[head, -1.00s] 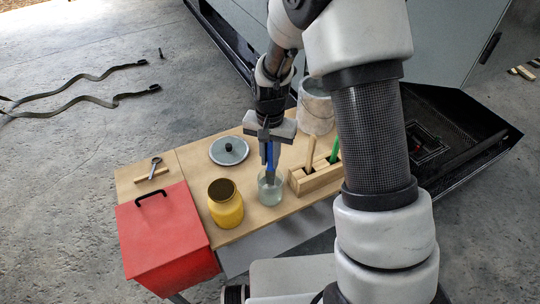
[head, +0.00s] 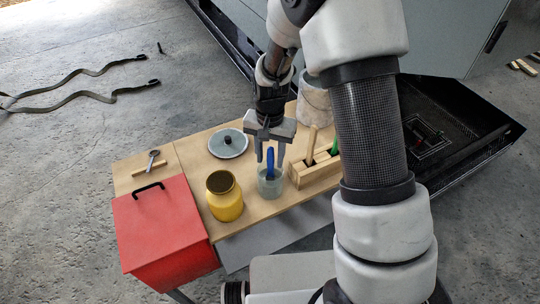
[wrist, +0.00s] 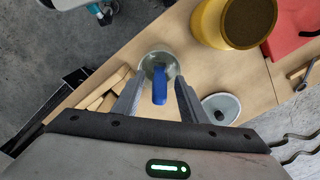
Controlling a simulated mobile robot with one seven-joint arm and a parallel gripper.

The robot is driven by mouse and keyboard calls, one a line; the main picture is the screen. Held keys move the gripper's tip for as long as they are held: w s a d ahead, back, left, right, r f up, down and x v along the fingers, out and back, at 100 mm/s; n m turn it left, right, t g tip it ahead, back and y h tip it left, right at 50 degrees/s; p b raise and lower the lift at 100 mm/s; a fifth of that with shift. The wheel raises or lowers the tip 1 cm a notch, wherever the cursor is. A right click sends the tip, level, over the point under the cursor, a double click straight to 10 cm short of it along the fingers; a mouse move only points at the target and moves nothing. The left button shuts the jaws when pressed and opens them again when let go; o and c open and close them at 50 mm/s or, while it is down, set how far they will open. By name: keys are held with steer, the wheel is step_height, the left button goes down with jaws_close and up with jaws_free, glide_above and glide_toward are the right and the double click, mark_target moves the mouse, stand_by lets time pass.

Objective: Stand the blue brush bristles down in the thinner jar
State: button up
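The blue brush (head: 270,163) stands in the thinner jar (head: 270,186), a clear glass jar near the table's front edge. Its blue handle points up above the rim; its lower end is inside the jar and hard to make out. In the wrist view the handle (wrist: 159,85) rises from the jar (wrist: 148,60) between my fingers, apart from both. My gripper (head: 270,160) is open just above the jar, with one finger on each side of the handle. It also shows in the wrist view (wrist: 157,90).
A yellow jar (head: 225,204) stands left of the thinner jar, and a wooden holder (head: 312,175) with other brushes stands right.

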step_height(320, 180, up, 18)
steer(key=p, duration=0.1)
steer(key=shift+f, duration=0.25)
stand_by(1.0)
